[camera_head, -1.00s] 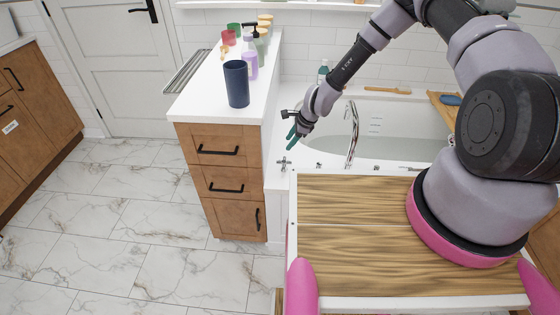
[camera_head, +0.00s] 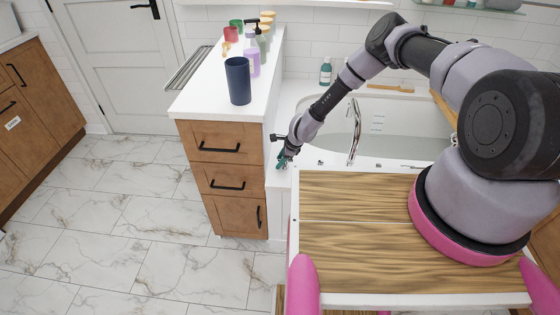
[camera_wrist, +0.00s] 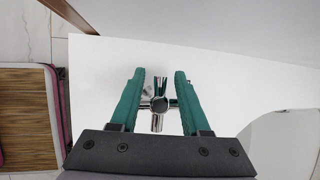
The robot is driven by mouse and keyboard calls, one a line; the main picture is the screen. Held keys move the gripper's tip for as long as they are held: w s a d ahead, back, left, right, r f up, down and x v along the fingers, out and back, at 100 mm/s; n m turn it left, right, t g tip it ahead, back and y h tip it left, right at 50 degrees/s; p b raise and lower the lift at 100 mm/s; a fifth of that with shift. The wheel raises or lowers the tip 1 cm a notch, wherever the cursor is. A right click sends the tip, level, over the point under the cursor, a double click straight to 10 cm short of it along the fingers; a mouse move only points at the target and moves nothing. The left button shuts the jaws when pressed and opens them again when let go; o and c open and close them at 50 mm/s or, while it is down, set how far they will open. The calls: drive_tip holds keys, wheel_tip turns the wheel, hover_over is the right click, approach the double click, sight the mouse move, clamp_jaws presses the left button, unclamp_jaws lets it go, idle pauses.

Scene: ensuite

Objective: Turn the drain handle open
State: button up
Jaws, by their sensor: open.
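The drain handle (camera_wrist: 159,104) is a small chrome cross-shaped knob on the white tub ledge (camera_wrist: 235,78). In the wrist view it lies between the two green fingers of my gripper (camera_wrist: 160,90), with a gap on each side. My gripper is open and points down at the handle. I cannot tell how deep the fingertips reach around it. In the head view my gripper (camera_head: 283,160) is at the tub's near left corner, beside the cabinet, and it hides most of the handle.
A wooden drawer cabinet (camera_head: 222,187) stands just left of my gripper, with a dark blue cup (camera_head: 238,81) and bottles on top. The bathtub (camera_head: 400,120) with its chrome faucet (camera_head: 355,130) lies to the right. A wood-topped surface (camera_head: 350,200) is in front.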

clamp_jaws()
drive_tip(key=shift+a+n, duration=0.1)
drive_tip(key=shift+n, duration=0.2)
drive_tip(key=n, duration=0.1)
drive_tip(key=n+g, duration=0.1)
drive_tip(key=n, duration=0.1)
drive_tip(key=shift+s+n+g+y, duration=0.3)
drive_tip(key=shift+s, duration=0.1)
drive_tip(key=n, duration=0.1)
drive_tip(key=n+g, duration=0.1)
drive_tip(key=n, duration=0.1)
drive_tip(key=n+g, duration=0.1)
drive_tip(key=shift+s+d+n, duration=0.3)
drive_tip(key=shift+s, duration=0.1)
drive_tip(key=n, duration=0.1)
drive_tip(key=n+g, duration=0.1)
drive_tip(key=n+h, duration=0.1)
drive_tip(key=shift+s+d+n, duration=0.25)
drive_tip(key=shift+d+n, duration=0.05)
drive_tip(key=n+g, duration=0.1)
drive_tip(key=n, duration=0.1)
drive_tip(key=d+n+g+h, duration=0.1)
drive_tip(key=n, duration=0.2)
drive_tip(key=shift+s+n+h, duration=0.15)
drive_tip(key=shift+n+h, duration=0.15)
drive_tip(key=shift+d, duration=0.1)
